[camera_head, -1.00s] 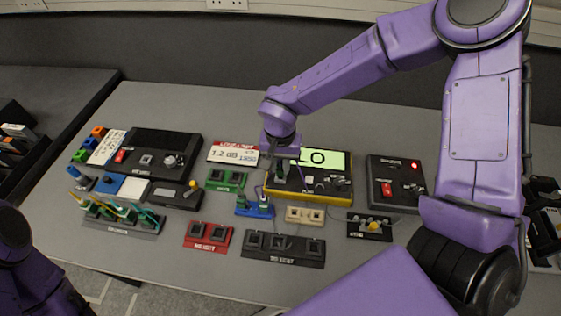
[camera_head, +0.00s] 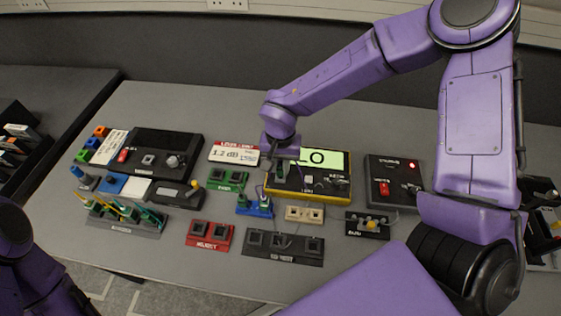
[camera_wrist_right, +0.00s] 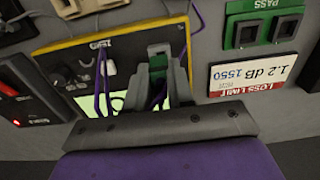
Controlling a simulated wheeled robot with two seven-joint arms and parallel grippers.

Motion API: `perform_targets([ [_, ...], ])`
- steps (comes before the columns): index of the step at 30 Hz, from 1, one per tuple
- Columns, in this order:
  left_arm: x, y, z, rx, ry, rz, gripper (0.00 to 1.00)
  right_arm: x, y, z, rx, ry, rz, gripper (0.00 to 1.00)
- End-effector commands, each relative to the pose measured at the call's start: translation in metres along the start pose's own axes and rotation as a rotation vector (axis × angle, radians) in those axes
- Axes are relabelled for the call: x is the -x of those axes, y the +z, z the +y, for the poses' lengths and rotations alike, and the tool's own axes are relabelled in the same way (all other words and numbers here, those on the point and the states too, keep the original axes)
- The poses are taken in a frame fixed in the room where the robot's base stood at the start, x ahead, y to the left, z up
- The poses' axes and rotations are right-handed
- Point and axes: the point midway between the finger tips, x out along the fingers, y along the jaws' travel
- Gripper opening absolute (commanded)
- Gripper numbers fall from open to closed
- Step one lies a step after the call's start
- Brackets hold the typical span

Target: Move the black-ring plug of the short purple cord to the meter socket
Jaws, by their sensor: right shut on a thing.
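The meter is a black box with yellow edging and a lit green screen (camera_head: 325,160); it also shows upside down in the right wrist view (camera_wrist_right: 60,70). My right gripper (camera_head: 279,165) is over the meter's left end. In the right wrist view its fingers (camera_wrist_right: 160,65) are shut on a green plug (camera_wrist_right: 158,72). Thin purple cord (camera_wrist_right: 186,45) shows beside the fingers. The plug's ring and tip are hidden, so I cannot tell whether it is seated in the meter socket. Only links of my left arm show at lower left.
A green PASS block (camera_head: 227,181) and a loss-limit card (camera_head: 234,153) are to the left. Red (camera_head: 209,243) and black (camera_head: 283,257) socket blocks lie nearer. The table's front strip is clear.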

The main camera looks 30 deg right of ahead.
Motion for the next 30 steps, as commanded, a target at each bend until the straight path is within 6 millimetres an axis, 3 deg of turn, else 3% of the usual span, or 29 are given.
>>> perform_targets([
  [30, 0.0044, -0.0018, -0.0004, 0.000, 0.000, 0.000, 0.43, -0.0080, 0.0002, 0.0000, 0.000, 0.000, -0.001, 0.00],
])
